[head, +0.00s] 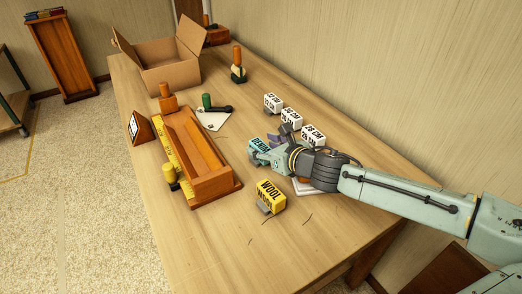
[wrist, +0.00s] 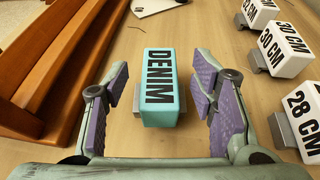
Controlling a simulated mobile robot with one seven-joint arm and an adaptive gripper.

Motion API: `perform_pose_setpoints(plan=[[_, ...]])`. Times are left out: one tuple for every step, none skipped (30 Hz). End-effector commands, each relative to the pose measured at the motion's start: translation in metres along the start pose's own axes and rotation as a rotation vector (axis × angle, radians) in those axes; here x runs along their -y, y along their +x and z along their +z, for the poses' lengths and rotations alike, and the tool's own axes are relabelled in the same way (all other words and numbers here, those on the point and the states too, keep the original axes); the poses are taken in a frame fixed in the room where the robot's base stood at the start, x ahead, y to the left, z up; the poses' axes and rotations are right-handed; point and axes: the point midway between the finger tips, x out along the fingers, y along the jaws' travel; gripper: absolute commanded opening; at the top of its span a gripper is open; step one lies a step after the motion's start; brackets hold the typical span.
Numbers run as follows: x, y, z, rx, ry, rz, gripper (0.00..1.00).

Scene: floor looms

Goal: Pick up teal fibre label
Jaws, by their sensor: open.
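The teal fibre label (wrist: 160,85) is a small block with DENIM in black letters, standing on the wooden table. It lies between the two open fingers of my gripper (wrist: 158,110) in the wrist view, with a gap on each side. In the head view the teal label (head: 257,148) is partly hidden by my gripper (head: 268,153), which reaches in from the right. A yellow WOOL label (head: 270,194) stands nearer the front of the table.
White centimetre labels (head: 290,117) stand in a row behind my gripper; they are at the right in the wrist view (wrist: 287,50). A wooden tray (head: 205,165) lies to the left. An open cardboard box (head: 172,75) stands at the back. The front table area is mostly clear.

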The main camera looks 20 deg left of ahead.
Motion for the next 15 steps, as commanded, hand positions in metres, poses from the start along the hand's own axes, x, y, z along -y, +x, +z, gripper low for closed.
perform_pose_setpoints(plan=[[-0.001, 0.004, 0.001, 0.001, 0.001, 0.002, 0.52], [-0.001, 0.007, 0.002, 0.002, 0.001, 0.003, 0.52], [-0.001, 0.011, 0.002, 0.002, 0.003, 0.002, 0.52], [-0.002, 0.016, 0.002, 0.001, 0.002, 0.003, 0.52], [-0.002, 0.02, 0.002, 0.002, 0.003, 0.004, 0.52], [-0.002, 0.025, 0.002, 0.002, 0.003, 0.003, 0.52], [-0.002, 0.029, 0.001, 0.002, 0.005, 0.003, 0.52], [-0.003, 0.033, 0.001, 0.001, 0.003, 0.003, 0.52], [-0.002, 0.039, 0.001, 0.002, 0.003, 0.003, 0.52], [-0.002, 0.043, 0.001, 0.002, 0.002, 0.003, 0.52], [-0.002, 0.045, 0.001, 0.002, 0.001, 0.003, 0.52], [-0.002, 0.048, 0.0, 0.001, 0.0, 0.002, 0.52], [-0.002, 0.049, -0.001, 0.001, 0.0, 0.001, 0.52], [-0.001, 0.05, -0.001, 0.0, 0.0, 0.001, 0.52], [-0.001, 0.051, -0.001, 0.0, -0.001, 0.0, 0.52]])
